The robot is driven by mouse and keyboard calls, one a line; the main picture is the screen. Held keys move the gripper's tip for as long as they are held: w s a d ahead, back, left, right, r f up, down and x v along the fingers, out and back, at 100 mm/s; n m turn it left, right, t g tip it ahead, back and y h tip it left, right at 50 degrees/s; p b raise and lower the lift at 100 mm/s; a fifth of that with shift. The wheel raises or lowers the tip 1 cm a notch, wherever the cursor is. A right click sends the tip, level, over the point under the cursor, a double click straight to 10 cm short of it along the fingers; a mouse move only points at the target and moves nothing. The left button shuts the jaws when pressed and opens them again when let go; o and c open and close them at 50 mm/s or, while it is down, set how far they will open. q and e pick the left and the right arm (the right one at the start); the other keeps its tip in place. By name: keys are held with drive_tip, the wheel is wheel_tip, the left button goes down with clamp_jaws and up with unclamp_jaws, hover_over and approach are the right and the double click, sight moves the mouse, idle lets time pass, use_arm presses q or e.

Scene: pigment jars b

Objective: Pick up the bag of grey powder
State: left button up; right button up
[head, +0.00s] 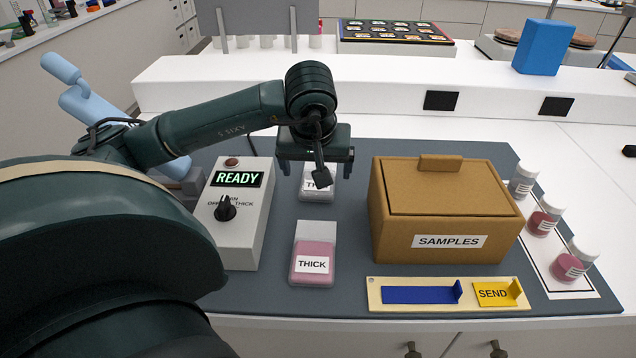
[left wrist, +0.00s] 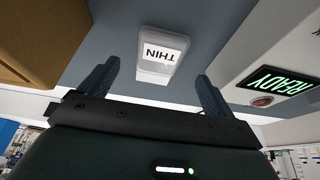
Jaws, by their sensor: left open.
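The bag of grey powder (head: 318,196) is a small clear bag with pale grey contents and a label, lying on the dark grey mat (head: 345,285). My left gripper hides its upper part in the head view. In the left wrist view the bag (left wrist: 172,66) shows whole, its label reading THIN upside down. My left gripper (head: 317,176) is open and empty, over the bag's far end in the head view. In the left wrist view its two fingers (left wrist: 153,84) stand wide apart, with the bag beyond and between them. My right gripper is not in view.
A pink bag labelled THICK (head: 312,264) lies nearer the front. A READY control box (head: 238,222) stands left and a brown SAMPLES box (head: 446,215) right. A yellow tray (head: 420,307) with a blue slot and SEND tab lies in front.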

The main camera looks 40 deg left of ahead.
sight(308, 191)
use_arm(q)
drive_tip(key=shift+x, duration=2.35)
drive_tip(key=shift+w+f, duration=0.1)
drive_tip(key=shift+f, duration=0.05)
drive_tip(key=c, duration=1.1)
drive_tip(key=shift+r, duration=0.2)
